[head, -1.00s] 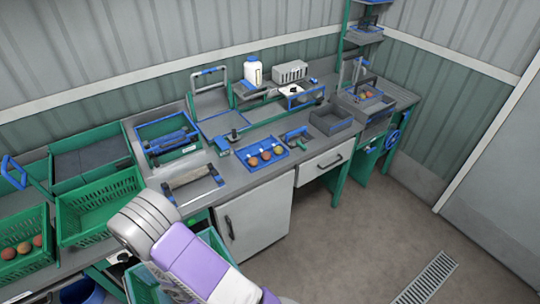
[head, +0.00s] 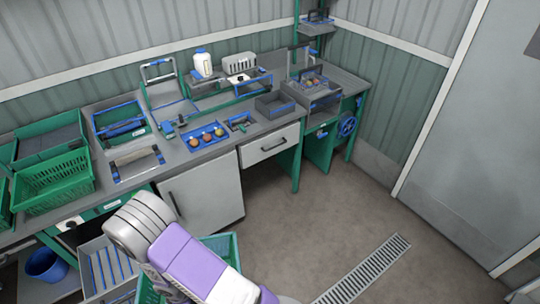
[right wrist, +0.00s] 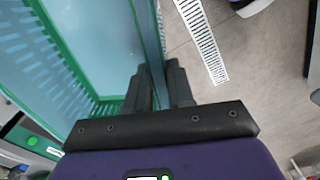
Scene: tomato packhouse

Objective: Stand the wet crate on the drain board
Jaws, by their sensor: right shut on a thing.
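A green slotted crate (head: 229,250) is low in the head view, partly hidden behind my arm. In the right wrist view the crate (right wrist: 60,65) fills the left side, with a pale bluish inside. My right gripper (right wrist: 160,85) is shut on the crate's wall, one dark finger on each side. The head view does not show these fingers. The crate is held over the floor in front of the bench. A ribbed grey surface (head: 345,83) at the bench's far right end may be the drain board; I cannot tell for sure. My left gripper is out of view.
The bench holds a green crate (head: 50,185), a blue tray with several tomatoes (head: 205,145), a grey bin (head: 275,105) and a white bottle (head: 202,64). A blue-barred grey tray (head: 92,246) and blue bucket (head: 45,266) are at lower left. Floor near the drain grate (head: 365,270) is clear.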

